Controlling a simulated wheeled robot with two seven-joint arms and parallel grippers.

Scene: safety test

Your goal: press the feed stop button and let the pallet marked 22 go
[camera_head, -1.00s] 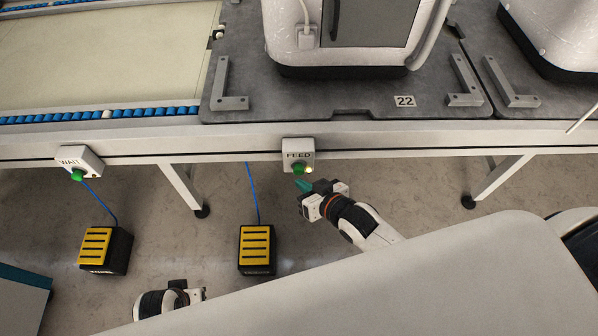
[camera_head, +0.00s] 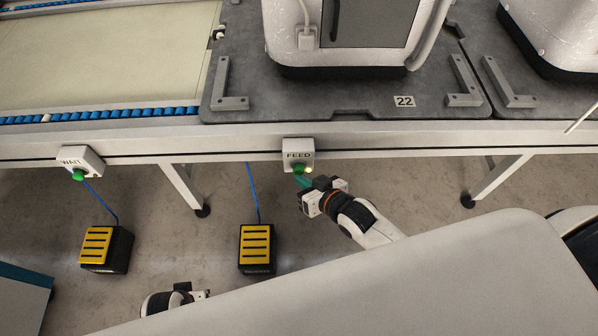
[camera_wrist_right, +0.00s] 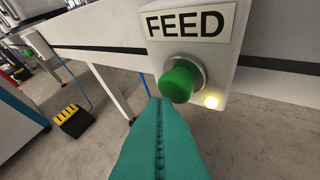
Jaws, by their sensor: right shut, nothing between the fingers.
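The FEED box (camera_head: 298,153) is fixed to the front rail of the conveyor. Its green button (camera_head: 300,169) faces out, and a small lit lamp (camera_wrist_right: 211,101) sits beside it. In the right wrist view the green button (camera_wrist_right: 180,82) shows large. My right gripper (camera_head: 304,183) is shut and empty, its teal fingertips (camera_wrist_right: 160,110) just below the button; I cannot tell whether they touch it. The pallet marked 22 (camera_head: 380,109) is a dark plate on the conveyor, carrying a white machine (camera_head: 350,62). My left gripper (camera_head: 205,294) is at the bottom left, its fingers not clearly seen.
A WAIT box (camera_head: 80,158) with a green button is on the rail at left. Two yellow-topped foot pedals (camera_head: 257,242) (camera_head: 96,247) stand on the floor. A second pallet (camera_head: 560,98) with a machine is at right. Table legs (camera_head: 184,187) (camera_head: 497,177) stand under the rail.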

